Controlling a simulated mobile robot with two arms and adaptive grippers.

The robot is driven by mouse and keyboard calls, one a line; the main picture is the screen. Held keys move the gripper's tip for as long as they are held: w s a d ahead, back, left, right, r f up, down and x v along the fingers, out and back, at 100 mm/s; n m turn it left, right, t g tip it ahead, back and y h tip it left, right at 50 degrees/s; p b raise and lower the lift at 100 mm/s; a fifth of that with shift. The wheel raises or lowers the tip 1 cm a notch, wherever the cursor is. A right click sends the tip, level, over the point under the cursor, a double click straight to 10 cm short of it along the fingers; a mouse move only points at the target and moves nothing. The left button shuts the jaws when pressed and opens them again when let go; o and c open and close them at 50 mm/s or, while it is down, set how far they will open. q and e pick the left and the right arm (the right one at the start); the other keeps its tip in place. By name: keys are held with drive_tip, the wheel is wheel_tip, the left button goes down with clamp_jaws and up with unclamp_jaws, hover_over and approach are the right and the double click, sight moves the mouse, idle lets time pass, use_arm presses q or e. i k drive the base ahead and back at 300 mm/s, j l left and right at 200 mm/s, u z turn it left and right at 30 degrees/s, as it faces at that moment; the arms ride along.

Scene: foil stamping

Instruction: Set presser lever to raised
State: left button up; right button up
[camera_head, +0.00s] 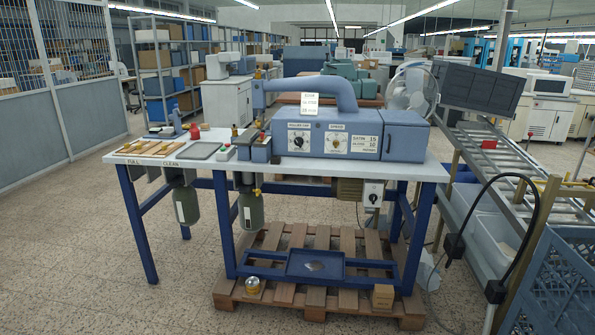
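The blue stamping machine (340,131) stands on a white-topped table (412,166) ahead of me. It has a curved arm on top, two dials and a label on its front. A small blue unit (255,148) with a slim upright part sits at its left end. I cannot pick out the presser lever with certainty or tell its position at this size. Neither of my grippers shows in the view.
Trays and small tools (158,147) lie on the table's left part. A wooden pallet (285,296) is beneath the table. A roller conveyor (520,170) and a blue crate (560,285) stand at right. The floor (95,250) at left is clear.

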sight(266, 66)
drive_tip(key=i+u, duration=0.15)
drive_tip(key=i, duration=0.45)
drive_tip(key=i+l+u, duration=0.15)
drive_tip(key=i, duration=0.4)
drive_tip(key=i+l, duration=0.25)
drive_tip(key=i, duration=0.25)
drive_tip(key=i+l, duration=0.3)
drive_tip(key=i, duration=0.15)
drive_tip(key=u, duration=1.15)
